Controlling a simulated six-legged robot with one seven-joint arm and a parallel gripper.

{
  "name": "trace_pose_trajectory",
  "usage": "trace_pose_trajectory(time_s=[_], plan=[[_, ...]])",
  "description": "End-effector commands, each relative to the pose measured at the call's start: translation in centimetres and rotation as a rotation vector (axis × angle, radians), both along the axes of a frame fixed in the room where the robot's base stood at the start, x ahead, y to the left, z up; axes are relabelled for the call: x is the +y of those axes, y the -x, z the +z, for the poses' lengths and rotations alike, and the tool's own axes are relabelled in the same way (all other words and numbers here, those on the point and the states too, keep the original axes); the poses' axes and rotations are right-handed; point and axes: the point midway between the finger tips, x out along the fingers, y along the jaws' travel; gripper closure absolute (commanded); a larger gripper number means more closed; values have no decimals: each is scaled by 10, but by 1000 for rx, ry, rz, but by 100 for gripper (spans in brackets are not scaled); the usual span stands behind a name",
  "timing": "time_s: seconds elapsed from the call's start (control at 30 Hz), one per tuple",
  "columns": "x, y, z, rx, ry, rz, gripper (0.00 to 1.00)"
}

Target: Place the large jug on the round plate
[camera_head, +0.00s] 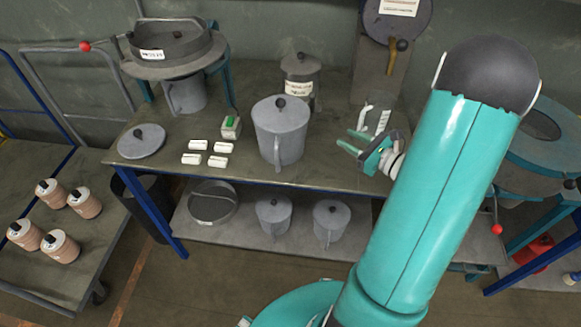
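The large jug (281,135) is a grey lidded jug with a black knob and a front handle. It stands upright near the middle of the workbench. A round grey plate-like disc (141,148) with a black knob lies flat at the bench's left end; I cannot tell if it is the round plate or a lid. Another round plate (165,69) belongs to the raised device at the back left. My gripper (346,140) is over the bench, right of the large jug and apart from it. Its teal fingers point left, open, with nothing between them.
Several white blocks (218,161) and a small green-topped box (231,127) lie between disc and jug. A labelled canister (301,83) stands behind. Two smaller jugs (273,214) and a round sieve (212,203) are on the lower shelf. A cart (30,275) with spools stands left.

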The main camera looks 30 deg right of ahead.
Motion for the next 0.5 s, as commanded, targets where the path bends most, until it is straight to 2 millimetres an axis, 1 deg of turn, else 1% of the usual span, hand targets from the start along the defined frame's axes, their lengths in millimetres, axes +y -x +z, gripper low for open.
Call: trace_pose_trajectory(time_s=[0.03, 0.07, 0.1, 0.13, 0.17, 0.2, 0.27, 0.3, 0.4, 0.47, 0.5], plan=[[35, -8, 18, 7, 77, 121, 68], [54, -10, 26, 15, 122, 190, 68], [79, -10, 35, 24, 185, 280, 68], [96, -9, 40, 30, 233, 344, 68], [114, -7, 45, 34, 284, 410, 68], [135, -3, 52, 41, 353, 494, 68], [165, 6, 60, 46, 462, 616, 68], [183, 13, 64, 46, 536, 696, 68], [220, 35, 74, 40, 737, 882, 68], [237, 49, 78, 33, 864, 986, 68], [246, 58, 81, 24, 954, 1050, 68]])
